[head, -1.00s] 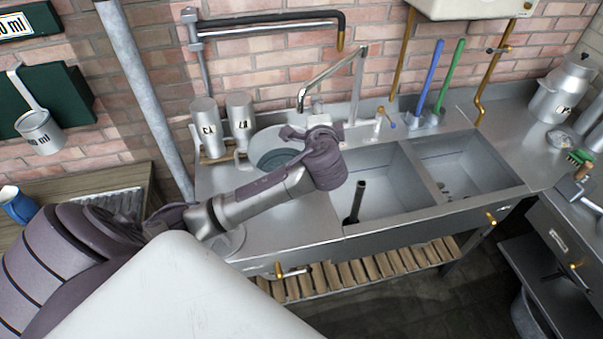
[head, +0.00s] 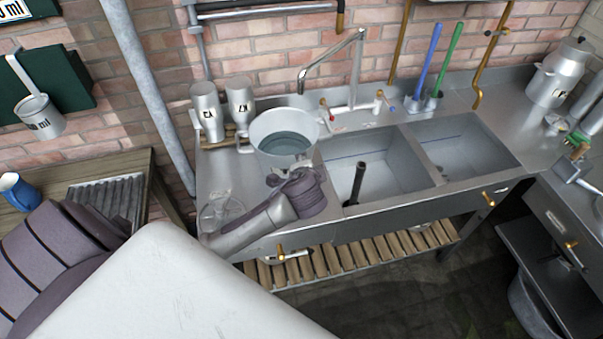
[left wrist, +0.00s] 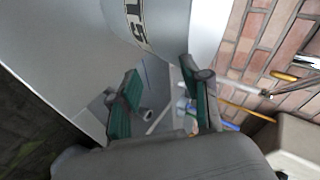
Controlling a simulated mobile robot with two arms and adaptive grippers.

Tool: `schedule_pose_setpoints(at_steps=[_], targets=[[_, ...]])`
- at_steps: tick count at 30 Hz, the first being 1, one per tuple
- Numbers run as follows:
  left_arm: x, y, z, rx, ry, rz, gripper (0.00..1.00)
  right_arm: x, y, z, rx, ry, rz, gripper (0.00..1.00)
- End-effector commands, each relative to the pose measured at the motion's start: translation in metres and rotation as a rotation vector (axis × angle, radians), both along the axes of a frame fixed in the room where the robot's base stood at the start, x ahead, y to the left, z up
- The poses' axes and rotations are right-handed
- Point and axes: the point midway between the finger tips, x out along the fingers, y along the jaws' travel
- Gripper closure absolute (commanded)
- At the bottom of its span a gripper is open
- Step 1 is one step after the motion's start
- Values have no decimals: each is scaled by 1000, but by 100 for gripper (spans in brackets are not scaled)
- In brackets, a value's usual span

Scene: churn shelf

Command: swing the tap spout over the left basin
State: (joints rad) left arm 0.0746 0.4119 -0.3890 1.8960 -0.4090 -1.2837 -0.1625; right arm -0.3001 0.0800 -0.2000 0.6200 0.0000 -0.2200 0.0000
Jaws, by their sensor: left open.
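The tap spout (head: 330,66) is a thin metal pipe that runs left from its upright riser (head: 356,80). Its bent tip hangs left of the left basin (head: 378,172), near the back of a metal bucket (head: 257,142) holding water. My left gripper (head: 289,167) is at the front of the bucket, below and in front of the spout, and apart from it. In the left wrist view its green-padded fingers (left wrist: 158,70) are spread with nothing held between them. My right gripper is not in view.
The right basin (head: 462,155) is beside the left one. A dark upright pipe (head: 357,180) stands in the left basin. Two metal bottles (head: 240,105) stand behind the bucket. Blue (head: 430,60) and green-handled brushes stand behind the basins. Taps (head: 380,98) with coloured handles are on the back ledge.

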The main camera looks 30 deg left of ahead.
Motion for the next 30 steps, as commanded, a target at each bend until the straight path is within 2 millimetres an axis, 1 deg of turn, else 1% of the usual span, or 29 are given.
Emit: schedule_pose_setpoints(at_steps=[1, 5, 14, 18, 20, 22, 23, 26, 27, 30], targets=[[-2, -1, -4, -9, 6, 2, 53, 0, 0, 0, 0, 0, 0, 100], [-5, -3, -10, -24, 14, 4, 53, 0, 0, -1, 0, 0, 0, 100], [-6, -3, -11, -27, 16, 4, 53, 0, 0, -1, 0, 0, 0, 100], [-6, -3, -11, -27, 16, 4, 76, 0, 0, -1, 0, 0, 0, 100], [-8, -4, -12, -34, 20, 5, 86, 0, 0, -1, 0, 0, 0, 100], [-18, -10, -17, -69, 33, 13, 98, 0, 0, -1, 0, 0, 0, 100], [-26, -14, -20, -92, 45, 19, 100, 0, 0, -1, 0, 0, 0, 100], [-59, -30, -33, -202, 92, 52, 100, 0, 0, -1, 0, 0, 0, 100], [-74, -37, -37, -249, 112, 69, 100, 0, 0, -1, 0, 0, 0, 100], [-110, -51, -46, -360, 165, 112, 100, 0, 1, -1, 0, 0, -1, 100]])
